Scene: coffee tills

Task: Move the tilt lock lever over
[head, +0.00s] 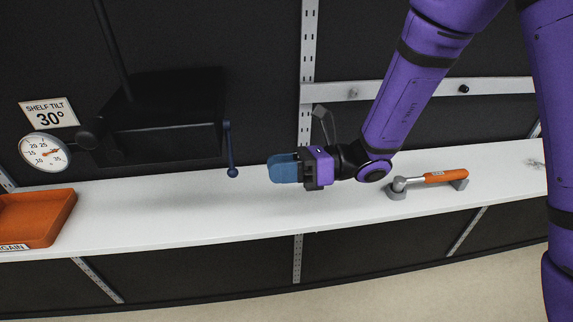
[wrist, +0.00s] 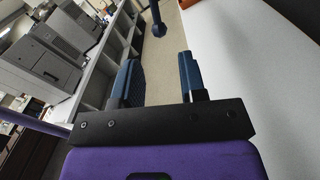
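The tilt lock lever (head: 230,148) is a thin blue bar with a round ball at its lower end. It hangs down at the right side of the black box, just above the white shelf. My gripper (head: 273,168) is to the right of the lever, its blue fingers pointing left towards it with a gap between. In the wrist view the lever's blue ball end (wrist: 158,29) shows beyond the fingertips. The fingers of my gripper (wrist: 159,70) are apart there, with nothing between them.
The black box (head: 165,125) carries a dial gauge (head: 45,152) at its left, below a "SHELF TILT 30°" sign (head: 49,113). An orange tray (head: 50,215) sits at the shelf's left. An orange-handled tool (head: 440,177) rests on grey holders at right. The white shelf (head: 170,210) is otherwise mostly clear.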

